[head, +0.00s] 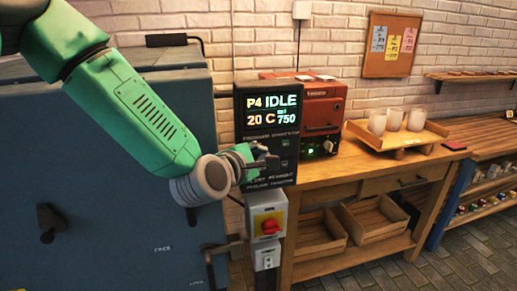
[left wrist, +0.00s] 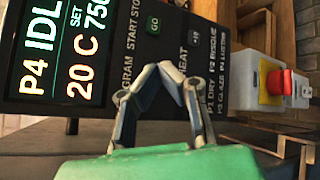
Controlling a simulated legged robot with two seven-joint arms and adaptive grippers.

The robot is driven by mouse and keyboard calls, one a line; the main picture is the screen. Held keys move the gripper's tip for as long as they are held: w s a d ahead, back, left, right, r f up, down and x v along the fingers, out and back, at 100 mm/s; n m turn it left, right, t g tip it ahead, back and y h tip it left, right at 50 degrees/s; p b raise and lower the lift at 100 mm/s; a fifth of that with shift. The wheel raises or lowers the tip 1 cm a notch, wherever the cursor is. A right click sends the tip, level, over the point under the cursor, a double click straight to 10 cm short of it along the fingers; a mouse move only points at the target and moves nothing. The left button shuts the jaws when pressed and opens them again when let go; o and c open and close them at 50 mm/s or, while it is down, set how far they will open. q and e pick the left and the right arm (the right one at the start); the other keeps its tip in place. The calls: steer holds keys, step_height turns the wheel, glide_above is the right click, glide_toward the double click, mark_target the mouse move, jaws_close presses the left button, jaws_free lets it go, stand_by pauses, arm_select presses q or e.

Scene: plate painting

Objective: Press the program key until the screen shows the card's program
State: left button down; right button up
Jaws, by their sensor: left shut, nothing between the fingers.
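The control panel (head: 267,118) hangs beside the big blue-grey kiln. Its screen (head: 272,108) reads P4 IDLE, 20 C, set 750; the screen also shows in the left wrist view (left wrist: 65,50). My left gripper (head: 268,160) is shut and empty in front of the panel's key area. In the left wrist view its fingertips (left wrist: 170,68) meet close to the panel face, by the printed words PROGRAM and HEAT; contact cannot be told. A GO key (left wrist: 153,24) and a +10 key (left wrist: 194,38) show. The program key seems hidden behind the fingers. Paper cards (head: 378,40) hang on the corkboard, their print small.
A red switch (head: 269,227) on a grey box sits below the panel. The kiln (head: 110,200) fills the left. A red machine (head: 318,105) and a wooden tray (head: 365,135) with white cups stand on the bench (head: 320,172). The corkboard (head: 391,68) is on the brick wall.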

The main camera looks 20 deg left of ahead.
arm_select(q)
steer(key=s+d, duration=0.1)
steer(key=s, duration=0.1)
steer(key=s+d, duration=0.1)
steer(key=s, duration=0.1)
steer(key=shift+d, duration=0.4)
stand_by(0.8)
steer(key=s+a+f+m+g+b, duration=0.2)
steer(key=s+f+m+g, duration=0.3)
steer(key=f, duration=0.8)
steer(key=s+a+f+m+g+b, duration=0.15)
steer(key=s+f+m, duration=0.5)
steer(key=f, duration=0.65)
steer(key=s+a+f+m+g+y, duration=0.1)
steer(key=s+a+f+m+g, duration=0.1)
steer(key=s+f, duration=0.3)
steer(key=s+a+f+m+g+b, duration=0.1)
steer(key=s+a+f+m+g, duration=0.2)
steer(key=s, duration=0.7)
steer(key=s+a+f+m+g+y+b, duration=0.1)
steer(key=s+a+f+m+g, duration=0.2)
steer(key=s+f+m, duration=0.3)
steer(key=shift+s+a+f+y, duration=0.3)
steer(key=shift+s+a+f, duration=0.3)
steer(key=shift+s, duration=0.55)
